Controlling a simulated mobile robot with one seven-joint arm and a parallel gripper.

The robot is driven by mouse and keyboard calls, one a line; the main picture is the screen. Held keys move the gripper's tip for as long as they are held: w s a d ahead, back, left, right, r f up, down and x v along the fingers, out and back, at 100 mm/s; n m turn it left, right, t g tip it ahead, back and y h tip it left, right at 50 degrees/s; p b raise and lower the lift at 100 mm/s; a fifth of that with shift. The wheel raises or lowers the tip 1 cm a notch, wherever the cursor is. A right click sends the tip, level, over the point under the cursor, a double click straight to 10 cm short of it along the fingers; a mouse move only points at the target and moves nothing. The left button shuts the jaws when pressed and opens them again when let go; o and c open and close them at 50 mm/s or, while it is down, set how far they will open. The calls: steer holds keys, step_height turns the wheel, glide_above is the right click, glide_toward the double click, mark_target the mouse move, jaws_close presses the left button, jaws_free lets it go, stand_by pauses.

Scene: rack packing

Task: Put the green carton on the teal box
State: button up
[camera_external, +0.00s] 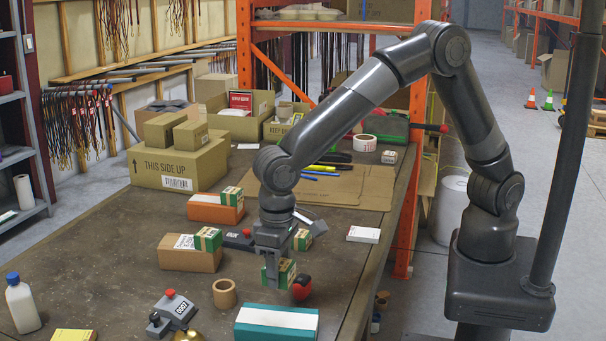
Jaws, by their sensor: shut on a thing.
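My gripper (274,272) points down over the right part of the table and is shut on a small green carton (287,271). The carton has a tan band and is partly hidden by the fingers. The teal box (275,333) with a white top stripe lies flat at the table's front edge, nearer the camera and below the gripper in the picture. The carton appears apart from it. Similar green cartons sit on an orange box (213,213) and on a brown box (190,262); another shows behind my gripper (302,240).
A red round object (300,287) is close to the held carton's right. A tape roll (224,293) and a grey device with a red button (172,311) stand left of the teal box. A white bottle (22,304) stands far left. Large cartons (180,167) fill the back.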

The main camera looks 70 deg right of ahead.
mark_target(277, 319)
steer(key=a, duration=0.1)
steer(key=a+f, duration=0.2)
steer(key=shift+s+a+f, duration=0.25)
steer(key=shift+s+a, duration=0.15)
steer(key=shift+f, duration=1.9)
steer(key=shift+f, duration=0.2)
steer(key=o, duration=1.1)
steer(key=shift+o, duration=0.2)
step_height(277, 319, up, 12)
steer(key=shift+r, duration=0.2)
